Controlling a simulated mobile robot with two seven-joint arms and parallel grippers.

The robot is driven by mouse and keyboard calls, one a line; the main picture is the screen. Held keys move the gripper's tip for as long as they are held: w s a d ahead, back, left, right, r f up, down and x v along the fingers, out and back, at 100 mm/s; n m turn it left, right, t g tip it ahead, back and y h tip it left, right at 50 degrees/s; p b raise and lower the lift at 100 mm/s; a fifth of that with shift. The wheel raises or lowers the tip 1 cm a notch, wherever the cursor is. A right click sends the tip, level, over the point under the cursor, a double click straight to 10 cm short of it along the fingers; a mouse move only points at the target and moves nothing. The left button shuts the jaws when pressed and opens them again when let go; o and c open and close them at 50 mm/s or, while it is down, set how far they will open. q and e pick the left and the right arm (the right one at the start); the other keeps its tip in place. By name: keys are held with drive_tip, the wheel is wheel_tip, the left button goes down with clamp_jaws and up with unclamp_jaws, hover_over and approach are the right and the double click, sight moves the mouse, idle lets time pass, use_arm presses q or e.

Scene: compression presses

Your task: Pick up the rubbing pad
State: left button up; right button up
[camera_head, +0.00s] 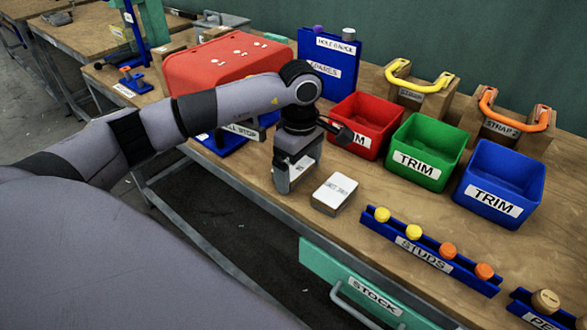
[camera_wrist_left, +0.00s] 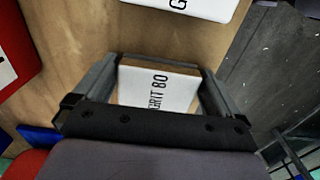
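A rubbing pad labelled GRIT 80 (camera_wrist_left: 158,88) lies on the bench, white on top with a wooden edge. My left gripper (camera_wrist_left: 158,68) points down over it with its fingers spread, one on each side. The pad nearly fills the gap, and contact with the fingers is hard to make out. In the head view the left gripper (camera_head: 294,178) partly hides this pad (camera_head: 300,166). A second, similar white-topped pad (camera_head: 335,191) lies just to the right, its label too small to read. My right gripper is in neither view.
Red (camera_head: 364,128), green (camera_head: 425,151) and blue (camera_head: 499,183) TRIM bins stand behind and to the right. A blue STUDS rack (camera_head: 428,254) with several studs is at the front right. A red curved panel (camera_head: 215,62) stands behind my left arm. The bench's front edge is close.

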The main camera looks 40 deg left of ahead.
sight(299, 168)
use_arm(q)
drive_tip(key=c, duration=0.5)
drive_tip(key=shift+r, duration=0.1)
wheel_tip(299, 168, up, 20)
drive_tip(key=shift+f+p, duration=0.1)
drive_tip(key=shift+p, duration=0.3)
